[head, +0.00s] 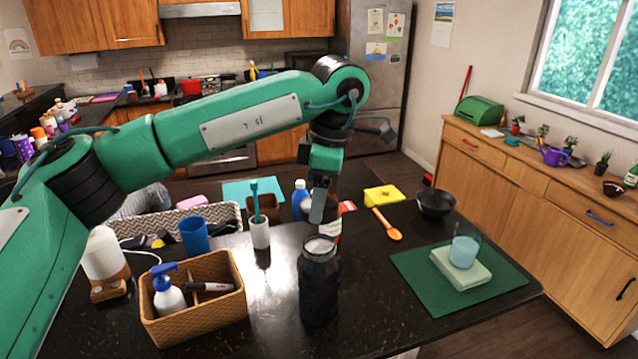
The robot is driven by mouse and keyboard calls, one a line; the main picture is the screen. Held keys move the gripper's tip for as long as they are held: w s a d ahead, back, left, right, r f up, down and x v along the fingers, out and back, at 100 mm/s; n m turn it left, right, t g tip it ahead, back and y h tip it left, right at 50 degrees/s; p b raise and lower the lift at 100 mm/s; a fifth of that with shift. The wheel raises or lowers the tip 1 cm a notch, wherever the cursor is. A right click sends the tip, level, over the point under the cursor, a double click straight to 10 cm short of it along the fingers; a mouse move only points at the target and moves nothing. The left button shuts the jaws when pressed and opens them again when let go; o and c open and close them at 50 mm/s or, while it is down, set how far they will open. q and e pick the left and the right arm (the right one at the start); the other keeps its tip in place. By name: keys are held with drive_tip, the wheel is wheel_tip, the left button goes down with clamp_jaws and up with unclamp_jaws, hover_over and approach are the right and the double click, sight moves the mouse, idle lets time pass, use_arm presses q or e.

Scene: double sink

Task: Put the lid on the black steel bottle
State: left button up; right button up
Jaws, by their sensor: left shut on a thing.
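The black steel bottle (319,288) stands upright near the front middle of the dark counter. Its round mouth faces up and looks open, with a pale inside. My left gripper (318,212) points down above and slightly behind the bottle's mouth, apart from it in the picture. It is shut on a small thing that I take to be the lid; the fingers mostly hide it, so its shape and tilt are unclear. My right gripper is not in view.
A wicker basket (203,318) with a pump bottle stands left of the steel bottle. Close behind are a white cup (260,233) holding a brush, a blue bottle (301,199) and a red-labelled bottle (331,228). A green mat (414,279) lies at right; counter between is clear.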

use_arm(q)
drive_tip(key=shift+f, duration=0.7)
drive_tip(key=shift+f+b, duration=0.6)
drive_tip(key=shift+f, duration=0.2)
wheel_tip(320, 180, down, 2)
drive_tip(key=shift+f+b, duration=0.2)
drive_tip(key=shift+b, duration=0.6)
drive_tip(key=shift+f, duration=0.35)
drive_tip(key=shift+b, duration=0.4)
